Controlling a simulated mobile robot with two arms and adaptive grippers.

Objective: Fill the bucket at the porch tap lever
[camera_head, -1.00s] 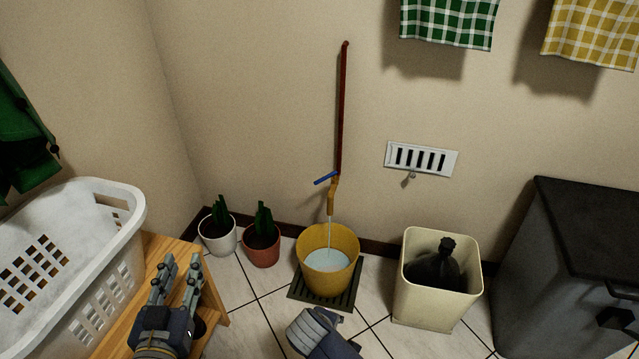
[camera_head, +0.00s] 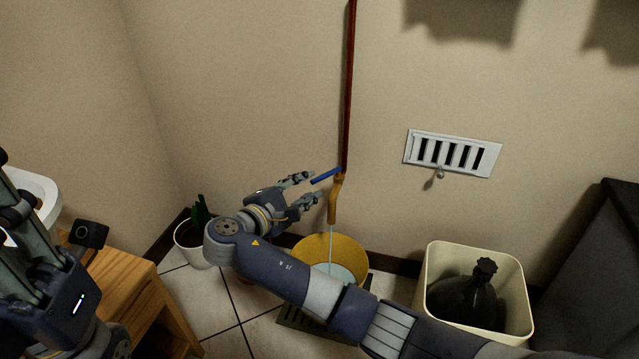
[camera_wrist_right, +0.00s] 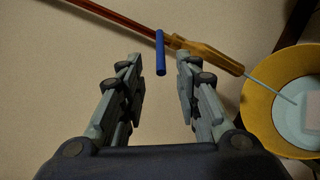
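The yellow bucket (camera_head: 350,250) stands on a dark floor grate (camera_head: 300,318) under the brass tap (camera_head: 335,200). A thin stream of water runs from the tap into it, and pale water shows inside. The blue tap lever (camera_head: 326,175) sticks out to the left. My right gripper (camera_head: 308,190) is open beside the lever. In the right wrist view the lever (camera_wrist_right: 160,53) lies between the spread fingertips (camera_wrist_right: 158,72), touching neither. The bucket also shows there at the right (camera_wrist_right: 262,105). My left gripper (camera_head: 30,235) is at the left edge; its fingertips are partly cut off.
A red pipe (camera_head: 349,90) runs up the wall. A cream bin (camera_head: 430,290) with a black bag stands right of the bucket, by a dark cabinet (camera_head: 590,270). A wall vent (camera_head: 452,153) is above. A potted plant (camera_head: 192,245) and wooden bench (camera_head: 140,295) are left.

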